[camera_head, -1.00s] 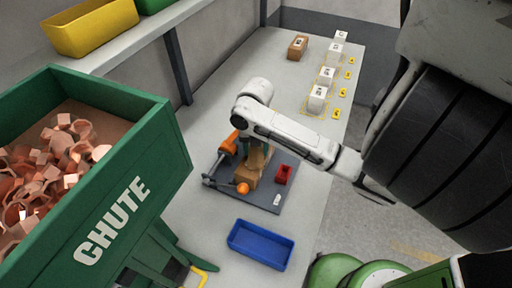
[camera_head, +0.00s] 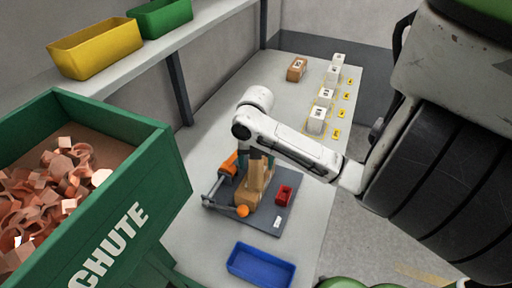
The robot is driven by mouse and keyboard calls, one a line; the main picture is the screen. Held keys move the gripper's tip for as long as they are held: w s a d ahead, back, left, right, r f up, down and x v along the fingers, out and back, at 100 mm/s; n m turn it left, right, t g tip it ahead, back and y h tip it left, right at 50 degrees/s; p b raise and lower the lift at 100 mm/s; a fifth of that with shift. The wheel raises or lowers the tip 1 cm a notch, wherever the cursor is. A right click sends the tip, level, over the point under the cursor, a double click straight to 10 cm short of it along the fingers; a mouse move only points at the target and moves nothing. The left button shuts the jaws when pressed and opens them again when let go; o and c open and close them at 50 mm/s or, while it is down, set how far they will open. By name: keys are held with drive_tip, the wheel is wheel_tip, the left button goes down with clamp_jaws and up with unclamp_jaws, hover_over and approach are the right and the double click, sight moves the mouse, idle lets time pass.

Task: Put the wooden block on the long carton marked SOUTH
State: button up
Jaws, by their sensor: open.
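The wooden block (camera_head: 250,197) is tan and stands on a dark grey board on the table, with an upright tan part under my arm's wrist. My gripper (camera_head: 257,165) points down over it, its dark fingers on either side of the tan part. The fingers are open; whether they touch the wood cannot be seen. My white arm hides part of this from above. A brown carton (camera_head: 297,69) with a white label stands at the far end of the table. Its lettering is too small to read, so I cannot tell if it says SOUTH.
An orange-handled clamp (camera_head: 228,168) and a small red tray (camera_head: 284,193) are on the board (camera_head: 277,222). A blue bin (camera_head: 260,266) lies in front. Several white boxes (camera_head: 316,120) with yellow tags line the table's right side. The green CHUTE hopper (camera_head: 150,160) stands left.

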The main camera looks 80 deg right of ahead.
sight(256, 172)
wheel_tip(256, 172, up, 8)
idle(0.4)
drive_tip(key=shift+r, duration=0.1)
